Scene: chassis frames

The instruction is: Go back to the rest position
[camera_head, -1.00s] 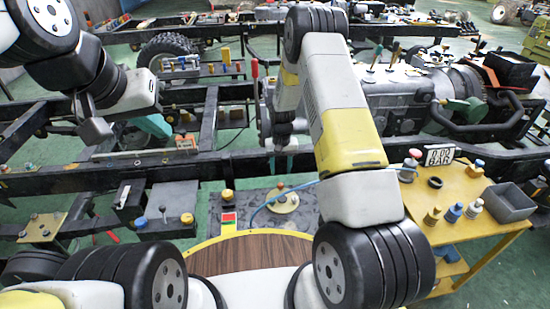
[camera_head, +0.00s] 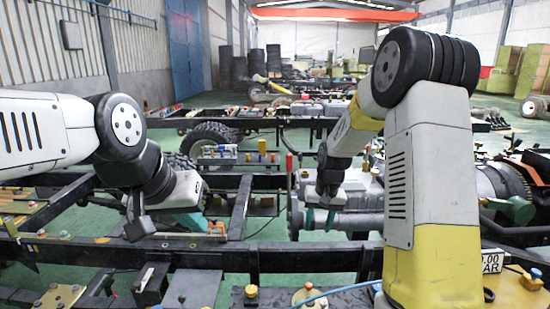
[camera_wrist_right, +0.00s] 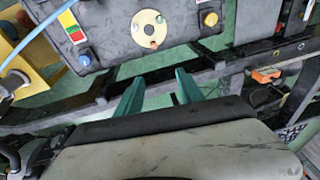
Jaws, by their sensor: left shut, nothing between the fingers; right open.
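My left gripper (camera_head: 187,222) is over the black chassis frame (camera_head: 190,255) at left. Its teal fingers show only partly below the white hand, with nothing seen held. My right gripper (camera_head: 320,218) points down over the chassis frame near the middle. Its teal fingers stand apart and empty; in the right wrist view the same open gripper (camera_wrist_right: 158,90) has only frame rails and green floor beyond it.
A dark panel with a pale disc (camera_wrist_right: 149,29) and a red-yellow-green label (camera_wrist_right: 71,25) lies ahead in the right wrist view. A grey gearbox (camera_head: 362,200) is close to the right gripper. A wheel (camera_head: 208,140) stands behind the left hand.

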